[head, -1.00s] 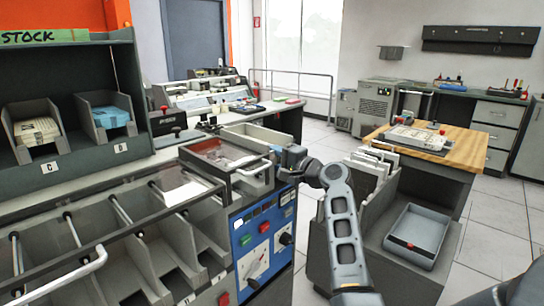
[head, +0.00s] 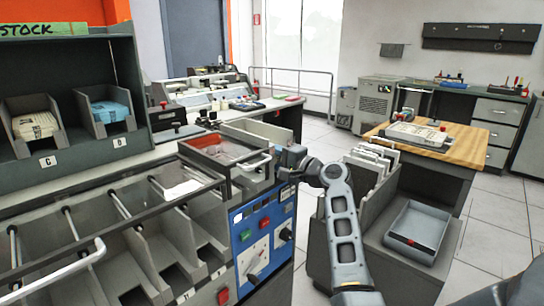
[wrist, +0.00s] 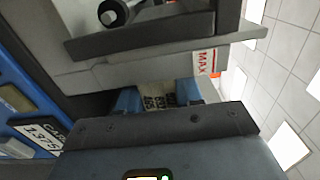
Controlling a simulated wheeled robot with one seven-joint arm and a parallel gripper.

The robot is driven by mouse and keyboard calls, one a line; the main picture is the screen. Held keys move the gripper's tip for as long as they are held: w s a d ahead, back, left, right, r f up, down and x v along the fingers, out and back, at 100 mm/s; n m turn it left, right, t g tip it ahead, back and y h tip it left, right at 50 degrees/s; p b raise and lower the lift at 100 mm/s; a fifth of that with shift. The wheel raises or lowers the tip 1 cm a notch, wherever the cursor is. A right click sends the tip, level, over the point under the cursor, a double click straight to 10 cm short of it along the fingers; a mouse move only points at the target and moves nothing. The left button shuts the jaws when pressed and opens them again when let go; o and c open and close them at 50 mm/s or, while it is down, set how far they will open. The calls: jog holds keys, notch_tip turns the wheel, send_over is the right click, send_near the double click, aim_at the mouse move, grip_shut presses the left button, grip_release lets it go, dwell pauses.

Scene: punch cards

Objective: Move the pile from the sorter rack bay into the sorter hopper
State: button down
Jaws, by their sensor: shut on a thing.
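My gripper (wrist: 155,98) is shut on a pile of printed cards (wrist: 157,88), which shows between its blue fingertips in the wrist view. The fingers sit just under the grey wall of a box marked with a red MAX label (wrist: 204,63). In the head view my gripper (head: 288,163) is at the right end of the sorter, beside the box-like hopper (head: 250,177) with a white handle. The held pile is hidden in the head view. The sorter rack bays (head: 150,245) are grey slots with rods, at the lower left.
The blue control panel (head: 263,235) with knobs and buttons is just below my gripper. A shelf (head: 70,150) with bins of cards stands at the left. A grey cabinet with a tray (head: 423,235) and a wooden-topped table (head: 455,148) stand at the right.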

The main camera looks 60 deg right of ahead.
jog(key=shift+f+b, duration=0.3)
jog(key=shift+f, duration=0.15)
jog(key=shift+f, duration=0.1)
jog(key=shift+f+b, duration=0.35)
jog(key=shift+f, duration=0.05)
jog(key=c, duration=0.8)
grip_release()
jog(key=shift+f, duration=0.1)
jog(key=shift+f+b, duration=0.45)
jog(key=shift+f, duration=0.15)
